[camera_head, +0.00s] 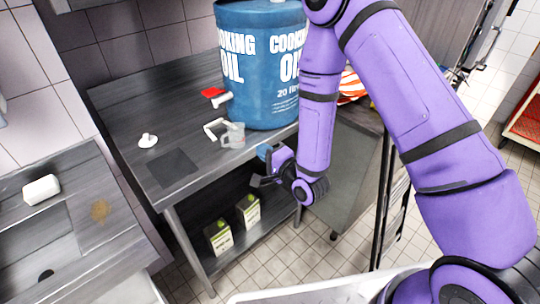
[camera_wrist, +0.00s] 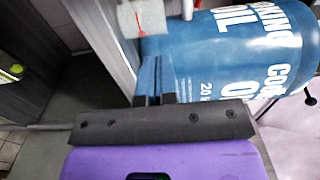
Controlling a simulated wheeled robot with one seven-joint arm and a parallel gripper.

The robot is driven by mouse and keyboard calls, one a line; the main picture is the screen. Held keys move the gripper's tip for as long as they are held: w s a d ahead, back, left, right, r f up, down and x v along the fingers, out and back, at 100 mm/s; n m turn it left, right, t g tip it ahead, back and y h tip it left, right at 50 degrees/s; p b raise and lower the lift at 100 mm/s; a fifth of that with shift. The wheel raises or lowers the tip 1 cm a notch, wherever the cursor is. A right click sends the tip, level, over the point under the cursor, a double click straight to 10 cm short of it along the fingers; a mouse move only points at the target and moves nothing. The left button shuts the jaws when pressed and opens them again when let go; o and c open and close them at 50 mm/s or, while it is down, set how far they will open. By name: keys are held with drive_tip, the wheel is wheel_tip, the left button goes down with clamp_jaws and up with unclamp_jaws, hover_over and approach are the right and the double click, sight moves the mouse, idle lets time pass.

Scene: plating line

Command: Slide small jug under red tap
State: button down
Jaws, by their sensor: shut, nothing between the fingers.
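The small jug (camera_head: 233,136) is pale grey and stands upright on the metal table; a white angular piece at its left looks like its handle. The red tap (camera_head: 213,93), with a white spout, sticks out of the blue oil drum behind the jug. The jug stands nearer the table's front edge than the tap, not visibly beneath it. My gripper (camera_head: 265,153) is shut and empty, at the front edge to the right of the jug, apart from it. In the wrist view my blue fingertips (camera_wrist: 154,80) point toward the drum, with the jug (camera_wrist: 141,18) above them at the top edge.
The blue drum (camera_head: 258,70) fills the table's back right. A white knob-like item (camera_head: 148,140) and a dark square plate (camera_head: 173,168) lie left on the table (camera_head: 125,105). Cartons (camera_head: 219,237) stand on the lower shelf. A sink counter (camera_head: 100,185) is at left.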

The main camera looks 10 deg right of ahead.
sight(240, 133)
drive_tip(key=x, duration=0.8)
drive_tip(key=shift+w+a, duration=0.2)
drive_tip(key=shift+w, duration=0.05)
drive_tip(key=x, duration=1)
drive_tip(key=shift+w+a, duration=0.2)
drive_tip(key=shift+w, duration=0.1)
